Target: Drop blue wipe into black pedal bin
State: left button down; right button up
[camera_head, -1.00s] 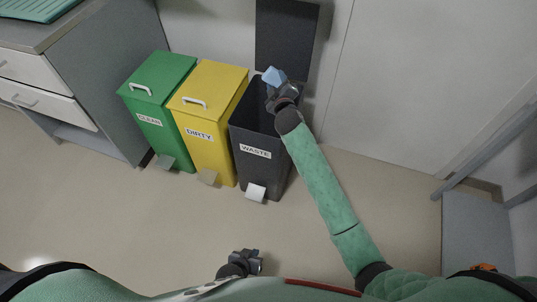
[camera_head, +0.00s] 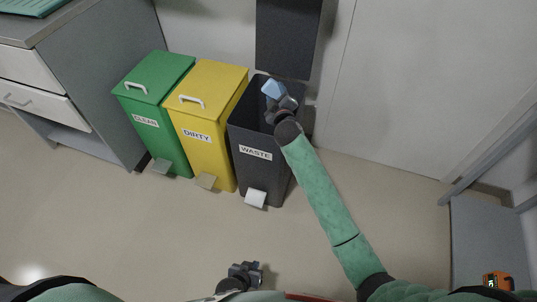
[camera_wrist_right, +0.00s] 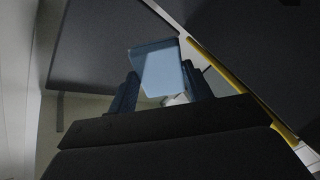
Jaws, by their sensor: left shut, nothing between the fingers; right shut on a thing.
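The blue wipe (camera_head: 272,89) is held in my right gripper (camera_head: 277,100), above the open mouth of the black pedal bin (camera_head: 245,137), which is labelled WASTE. The bin's lid (camera_head: 287,40) stands raised at the back against the wall. In the right wrist view the wipe (camera_wrist_right: 160,68) sits between the two fingers (camera_wrist_right: 160,90), which are shut on it. My left gripper (camera_head: 247,268) is shut and empty, low in the head view, above the floor in front of the bins.
A yellow bin (camera_head: 205,125) labelled DIRTY and a green bin (camera_head: 155,115) labelled CLEAN, both with lids closed, stand left of the black bin. A grey cabinet (camera_head: 90,70) stands at far left. The floor (camera_head: 150,230) in front is clear.

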jog(key=o, duration=0.9)
jog(key=shift+o, duration=0.2)
jog(key=shift+s, duration=0.1)
jog(key=v, duration=0.7)
jog(key=shift+s, duration=0.35)
jog(key=shift+d, duration=0.1)
